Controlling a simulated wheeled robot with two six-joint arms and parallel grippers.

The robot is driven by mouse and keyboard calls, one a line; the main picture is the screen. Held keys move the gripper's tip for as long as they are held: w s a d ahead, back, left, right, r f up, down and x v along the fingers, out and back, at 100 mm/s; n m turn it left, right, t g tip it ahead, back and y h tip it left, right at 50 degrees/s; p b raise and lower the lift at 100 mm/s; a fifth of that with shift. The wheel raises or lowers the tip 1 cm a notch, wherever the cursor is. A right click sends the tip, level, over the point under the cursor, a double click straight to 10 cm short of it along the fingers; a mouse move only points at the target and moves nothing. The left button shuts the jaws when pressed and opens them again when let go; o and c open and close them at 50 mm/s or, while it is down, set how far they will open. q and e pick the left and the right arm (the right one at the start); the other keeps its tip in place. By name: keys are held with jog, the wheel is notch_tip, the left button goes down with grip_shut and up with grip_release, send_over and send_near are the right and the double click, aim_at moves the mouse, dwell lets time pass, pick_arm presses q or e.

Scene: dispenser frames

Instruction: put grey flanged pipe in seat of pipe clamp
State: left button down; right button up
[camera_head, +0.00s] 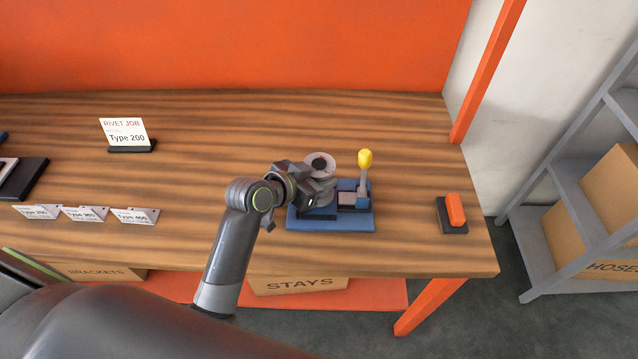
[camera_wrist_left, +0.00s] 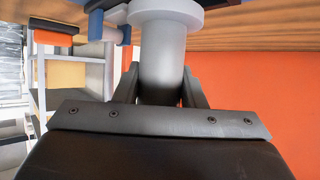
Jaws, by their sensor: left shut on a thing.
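The grey flanged pipe (camera_head: 320,163) is held upright by my left gripper (camera_head: 318,187) at the blue pipe clamp's left part. In the left wrist view the pipe (camera_wrist_left: 163,60) stands between the two fingers of my left gripper (camera_wrist_left: 160,88), which is shut on it. One round flange shows at its end. The blue pipe clamp (camera_head: 350,224) sits on the bench with its yellow-tipped lever (camera_head: 365,160) standing up. The gripper and pipe hide the clamp's seat, so I cannot tell whether the pipe touches it. My right gripper is not in view.
The wooden bench (camera_head: 400,250) is clear behind the clamp. An orange block on a dark base (camera_head: 455,211) lies to the right. A Type 200 sign (camera_head: 125,131) and several small cards (camera_head: 85,213) stand left. A shelf (camera_head: 570,190) is beyond the right end.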

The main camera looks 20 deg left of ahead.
pick_arm(q)
notch_tip(320, 180, down, 3)
jog(key=shift+r, duration=0.2)
jog(key=shift+f, duration=0.15)
jog(key=c, duration=0.9)
grip_release()
jog(key=b+v, duration=0.1)
jog(key=v, duration=1.1)
jog(key=shift+s, duration=0.1)
